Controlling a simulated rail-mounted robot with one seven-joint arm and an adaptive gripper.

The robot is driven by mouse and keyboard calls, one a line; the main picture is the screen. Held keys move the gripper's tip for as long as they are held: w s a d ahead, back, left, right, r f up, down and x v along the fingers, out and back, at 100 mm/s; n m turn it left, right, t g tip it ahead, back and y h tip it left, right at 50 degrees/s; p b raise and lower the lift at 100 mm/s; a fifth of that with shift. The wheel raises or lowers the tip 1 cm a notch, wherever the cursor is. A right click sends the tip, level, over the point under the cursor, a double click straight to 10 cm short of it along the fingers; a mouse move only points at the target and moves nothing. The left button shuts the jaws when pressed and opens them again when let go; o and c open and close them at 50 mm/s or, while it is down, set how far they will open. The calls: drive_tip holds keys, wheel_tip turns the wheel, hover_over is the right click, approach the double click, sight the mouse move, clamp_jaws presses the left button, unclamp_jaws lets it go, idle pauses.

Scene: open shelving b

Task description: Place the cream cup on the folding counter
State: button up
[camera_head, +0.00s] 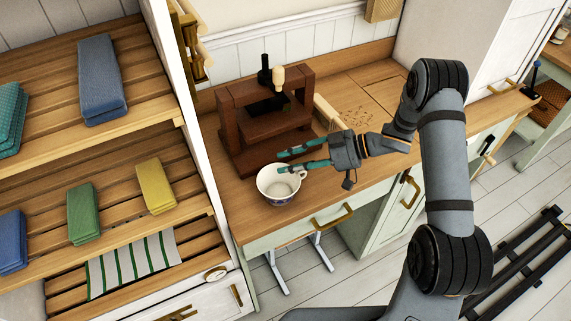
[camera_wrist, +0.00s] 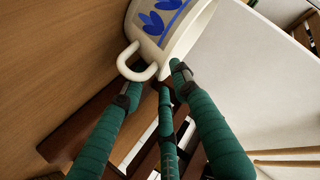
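The cream cup (camera_head: 278,187), with blue leaf decoration, is upright over the front left part of the wooden counter (camera_head: 248,212); whether it rests there or hangs just above is unclear. The cup fills the top of the wrist view (camera_wrist: 165,22), its handle (camera_wrist: 133,62) pointing toward my fingers. My gripper (camera_head: 281,163) reaches in from the right at the cup's rear rim, near the handle. Its teal fingers (camera_wrist: 153,82) are spread apart, with the tips close to the handle. I cannot tell whether any finger touches it.
A dark brown wooden press (camera_head: 262,118) stands on the counter just behind the cup. Open slatted shelving (camera_head: 120,200) with folded cloths is at left. Metal legs (camera_head: 280,273) show below the counter. The counter further right has some clear surface.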

drive_tip(key=b+v, duration=0.1)
drive_tip(key=v, duration=0.9)
drive_tip(key=shift+d+r, duration=0.2)
drive_tip(key=shift+d, duration=0.15)
drive_tip(key=shift+w, duration=0.1)
idle(0.6)
